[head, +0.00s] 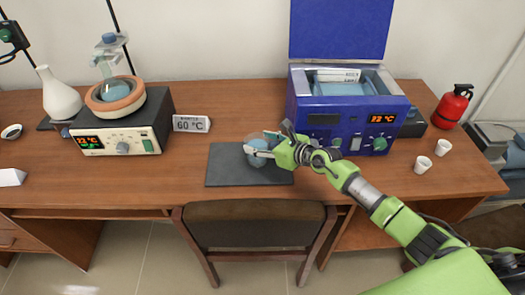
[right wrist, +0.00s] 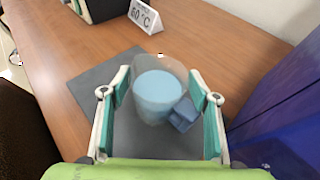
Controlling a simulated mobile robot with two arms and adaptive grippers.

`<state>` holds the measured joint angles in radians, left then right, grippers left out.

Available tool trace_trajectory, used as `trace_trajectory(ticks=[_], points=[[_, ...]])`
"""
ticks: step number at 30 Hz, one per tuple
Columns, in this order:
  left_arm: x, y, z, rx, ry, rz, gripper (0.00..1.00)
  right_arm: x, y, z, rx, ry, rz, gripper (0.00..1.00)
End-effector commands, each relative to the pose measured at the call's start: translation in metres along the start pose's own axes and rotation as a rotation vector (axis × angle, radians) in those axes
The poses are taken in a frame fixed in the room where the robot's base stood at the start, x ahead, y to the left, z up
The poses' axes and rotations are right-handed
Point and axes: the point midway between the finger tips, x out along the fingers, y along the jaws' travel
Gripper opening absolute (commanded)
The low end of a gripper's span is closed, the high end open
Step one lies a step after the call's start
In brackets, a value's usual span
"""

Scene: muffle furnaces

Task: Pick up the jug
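The jug (head: 257,151) is a clear vessel with light blue contents. It stands upright on a dark grey mat (head: 225,176) on the desk. In the right wrist view, the jug (right wrist: 158,88) sits between the two fingers of my right gripper (right wrist: 163,100), with a blue block-like part (right wrist: 183,114) at its right side. My right gripper (head: 268,143) is open around the jug, with a visible gap on each side. Part of the jug is hidden by the gripper in the head view. My left gripper is not in view.
A blue furnace (head: 345,118) with its lid raised stands right of the mat. A 60 °C sign (head: 191,124) and a heater (head: 125,128) are to the left. Small white cups (head: 423,164) and a red extinguisher (head: 453,106) are at the right. A chair (head: 254,222) stands in front.

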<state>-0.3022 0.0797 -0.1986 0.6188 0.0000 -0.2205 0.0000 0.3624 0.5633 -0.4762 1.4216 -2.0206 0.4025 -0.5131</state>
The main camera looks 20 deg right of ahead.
Motion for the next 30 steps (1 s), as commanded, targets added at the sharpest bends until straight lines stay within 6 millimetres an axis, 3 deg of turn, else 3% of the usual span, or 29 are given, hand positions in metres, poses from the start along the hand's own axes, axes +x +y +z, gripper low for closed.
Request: trace_trajectory(ticks=[1, 5, 16, 22, 30], points=[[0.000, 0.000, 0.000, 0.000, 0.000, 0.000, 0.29, 0.000, 0.002, -0.002, 0.002, 0.005, 0.004, 0.35], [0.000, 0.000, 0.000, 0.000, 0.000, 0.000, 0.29, 0.001, 0.003, -0.003, 0.003, 0.006, 0.005, 0.03], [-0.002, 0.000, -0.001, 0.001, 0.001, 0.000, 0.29, -0.002, 0.004, 0.003, 0.004, 0.006, 0.008, 0.03], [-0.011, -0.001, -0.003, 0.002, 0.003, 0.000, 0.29, -0.012, 0.002, 0.030, 0.001, 0.001, 0.005, 0.03], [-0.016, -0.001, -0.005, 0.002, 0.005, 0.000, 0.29, -0.068, 0.020, 0.060, -0.003, 0.001, 0.005, 0.03]])
